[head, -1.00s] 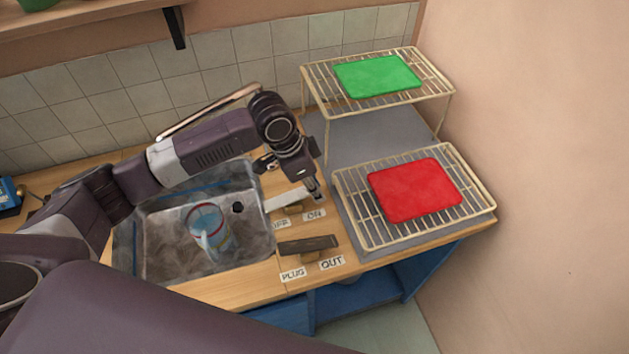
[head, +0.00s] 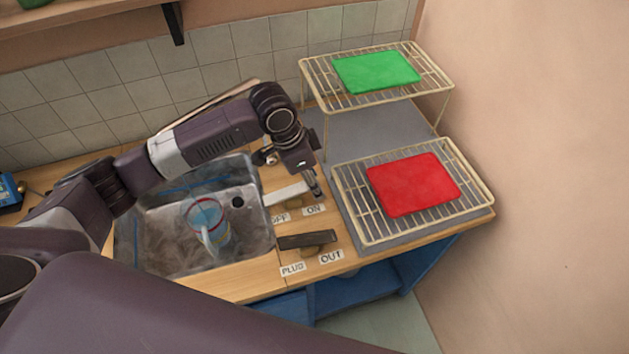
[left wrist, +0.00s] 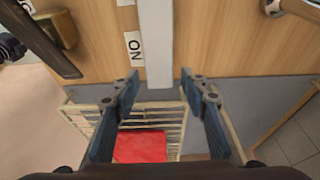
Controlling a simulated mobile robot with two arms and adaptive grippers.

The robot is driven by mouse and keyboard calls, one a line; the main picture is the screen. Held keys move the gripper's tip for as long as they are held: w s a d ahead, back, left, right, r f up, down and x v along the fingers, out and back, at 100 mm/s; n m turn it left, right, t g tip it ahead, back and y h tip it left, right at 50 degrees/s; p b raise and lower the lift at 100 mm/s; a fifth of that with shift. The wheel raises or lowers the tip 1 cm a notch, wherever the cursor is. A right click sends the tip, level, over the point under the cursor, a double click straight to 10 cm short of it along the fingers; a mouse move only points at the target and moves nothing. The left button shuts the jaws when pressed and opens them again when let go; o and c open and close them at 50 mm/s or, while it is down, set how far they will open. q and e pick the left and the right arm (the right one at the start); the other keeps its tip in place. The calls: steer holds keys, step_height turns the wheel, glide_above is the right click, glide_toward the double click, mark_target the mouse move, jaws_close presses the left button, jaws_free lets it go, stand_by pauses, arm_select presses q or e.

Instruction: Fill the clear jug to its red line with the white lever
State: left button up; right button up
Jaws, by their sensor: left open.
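The clear jug (head: 222,240) stands upright in the sink with its red line (head: 188,222) round the upper part. It looks bluish inside, but I cannot tell the water level. The white lever (head: 285,194) lies on the counter right of the sink, by the OFF and ON labels (head: 314,209). My left gripper (head: 316,188) is at the lever's right end. In the left wrist view the open fingers (left wrist: 160,80) stand on either side of the white lever's end (left wrist: 157,45), with gaps visible. My right gripper is not in view.
A dark lever (head: 307,240) with PLUG and OUT labels sits nearer the front. Wire racks stand at right, one with a red board (head: 413,184), the higher one with a green board (head: 376,72). The sink (head: 160,245) has a dark drain hole.

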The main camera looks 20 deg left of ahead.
mark_target(301, 187)
arm_select(q)
steer(key=v, duration=1.1)
